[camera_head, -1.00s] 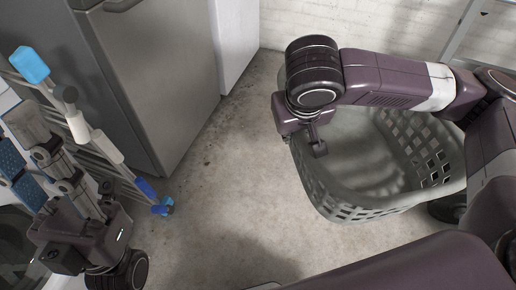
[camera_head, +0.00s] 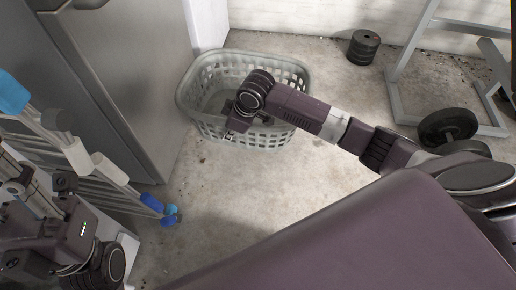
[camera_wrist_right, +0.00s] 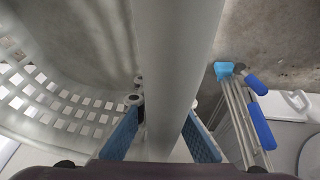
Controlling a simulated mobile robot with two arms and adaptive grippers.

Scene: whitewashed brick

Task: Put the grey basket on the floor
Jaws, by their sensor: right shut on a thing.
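The grey basket (camera_head: 200,118) is upright and low at the floor beside the fridge in the head view; I cannot tell if its base touches the floor. My right gripper (camera_head: 231,134) is at its near rim. In the right wrist view, the blue-padded fingers of my right gripper (camera_wrist_right: 163,128) are on both sides of the basket's rim (camera_wrist_right: 172,60), shut on it. The basket's perforated wall (camera_wrist_right: 60,105) fills the left of that view. My left wrist is at the lower left of the head view; its fingers are mostly cut off by the edge.
A grey fridge (camera_head: 135,90) stands left of the basket. A rack with blue ends (camera_head: 85,155) leans in front of it. A dumbbell weight (camera_head: 363,46), a metal stand (camera_head: 407,70) and black discs (camera_head: 447,127) are at right. The floor (camera_head: 215,190) before the basket is clear.

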